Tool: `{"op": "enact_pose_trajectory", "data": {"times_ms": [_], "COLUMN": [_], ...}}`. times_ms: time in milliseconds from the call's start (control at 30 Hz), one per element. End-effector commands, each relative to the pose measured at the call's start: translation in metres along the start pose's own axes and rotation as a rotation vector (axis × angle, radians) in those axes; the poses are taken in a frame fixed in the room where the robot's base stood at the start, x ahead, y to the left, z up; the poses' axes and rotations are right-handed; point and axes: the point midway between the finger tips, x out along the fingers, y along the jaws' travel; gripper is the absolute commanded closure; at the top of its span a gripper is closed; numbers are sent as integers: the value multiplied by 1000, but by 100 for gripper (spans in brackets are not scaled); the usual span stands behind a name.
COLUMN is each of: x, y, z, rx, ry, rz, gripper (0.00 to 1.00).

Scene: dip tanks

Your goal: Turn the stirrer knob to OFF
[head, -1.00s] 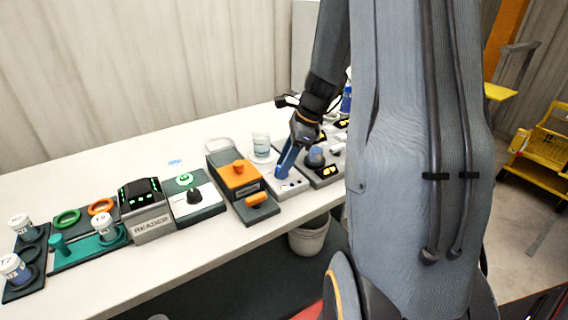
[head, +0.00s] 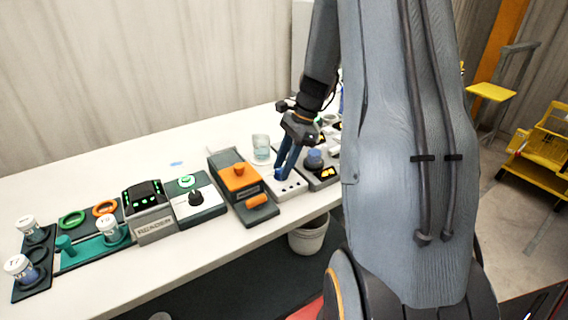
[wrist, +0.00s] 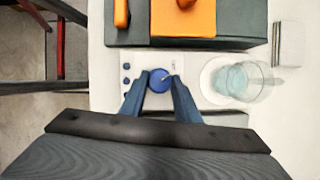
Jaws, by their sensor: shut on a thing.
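The blue knob (wrist: 161,81) sits on a small white box (wrist: 186,96) in the wrist view. A pale pointer mark on the knob points to the right and slightly up in that view. Any lettering around it is too small to read. My gripper (wrist: 160,84) has its two blue fingers on either side of the knob and is shut on it. In the head view my gripper (head: 280,172) reaches down to the white box (head: 288,185), and the fingers mostly hide the knob.
An orange-topped dark unit (head: 240,178) stands close to the left of the box. A clear beaker (head: 261,147) stands behind. A dark unit with a rounded knob (head: 315,160) is just to the right. The table's front edge is near, with a bin (head: 308,236) below.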

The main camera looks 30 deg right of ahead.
Motion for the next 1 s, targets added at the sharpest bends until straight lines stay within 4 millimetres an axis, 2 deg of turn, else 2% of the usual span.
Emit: {"op": "enact_pose_trajectory", "data": {"times_ms": [333, 800, 833, 933, 1000], "x": [-1, -1, -1, -1, 0], "y": [-1, -2, -2, -2, -2], "z": [0, 0, 0, 0, 0], "rx": [-125, -142, -142, -141, -141], "ry": [-1, 0, 0, 0, 0], "rz": [51, 57, 57, 57, 57], "gripper": [94, 94, 69, 53, 52]}}
